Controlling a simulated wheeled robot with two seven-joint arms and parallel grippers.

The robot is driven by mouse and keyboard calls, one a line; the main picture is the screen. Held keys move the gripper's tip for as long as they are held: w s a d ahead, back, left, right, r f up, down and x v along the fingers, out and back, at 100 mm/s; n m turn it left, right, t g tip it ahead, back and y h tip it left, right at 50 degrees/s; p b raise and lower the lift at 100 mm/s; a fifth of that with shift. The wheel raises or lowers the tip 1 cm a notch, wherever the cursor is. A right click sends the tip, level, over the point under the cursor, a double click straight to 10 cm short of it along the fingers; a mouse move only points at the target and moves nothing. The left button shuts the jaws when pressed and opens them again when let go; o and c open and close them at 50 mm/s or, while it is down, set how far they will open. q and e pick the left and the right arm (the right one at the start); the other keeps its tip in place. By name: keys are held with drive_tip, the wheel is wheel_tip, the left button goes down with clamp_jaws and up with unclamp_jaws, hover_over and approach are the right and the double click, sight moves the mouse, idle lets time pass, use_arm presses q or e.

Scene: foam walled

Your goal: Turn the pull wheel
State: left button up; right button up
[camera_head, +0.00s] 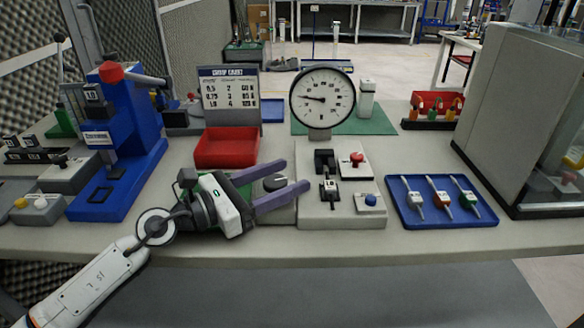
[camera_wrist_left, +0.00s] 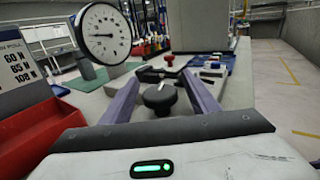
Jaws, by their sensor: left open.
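The pull wheel appears to be a black round knob (camera_head: 274,183) on a small grey box at the bench front, left of the press-button panel. In the left wrist view the dark knob (camera_wrist_left: 160,96) shows a pale pointer mark. My left gripper (camera_head: 294,176) is open, its two purple fingers pointing right along the bench. In the left wrist view the fingers (camera_wrist_left: 161,78) lie on either side of the knob, with a visible gap on each side. A finger and the gripper body partly hide the knob's box in the head view. My right gripper is out of view.
A panel (camera_head: 313,212) with a black lever, red button and blue button adjoins on the right. Behind stand a red bin (camera_head: 226,147) and a round dial gauge (camera_head: 322,97). A blue press (camera_head: 122,150) is left; a blue tray (camera_head: 408,213) of tagged parts is right.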

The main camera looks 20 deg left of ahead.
use_arm(q)
drive_tip(key=shift+x, duration=0.95)
drive_tip(key=shift+w+d, duration=0.15)
drive_tip(key=shift+w, duration=0.05)
drive_tip(key=c, duration=1)
drive_tip(key=h+b, duration=0.1)
drive_tip(key=b, duration=0.2)
drive_tip(key=shift+f+m+g, duration=0.35)
drive_tip(key=shift+m+g, duration=0.05)
drive_tip(key=shift+c, duration=0.2)
drive_tip(key=shift+s+d+r+m+g+h+b, duration=0.1)
drive_tip(key=shift+s+r+m+g+h+b, duration=0.2)
drive_tip(key=shift+b, duration=0.85)
drive_tip(key=shift+w, duration=0.15)
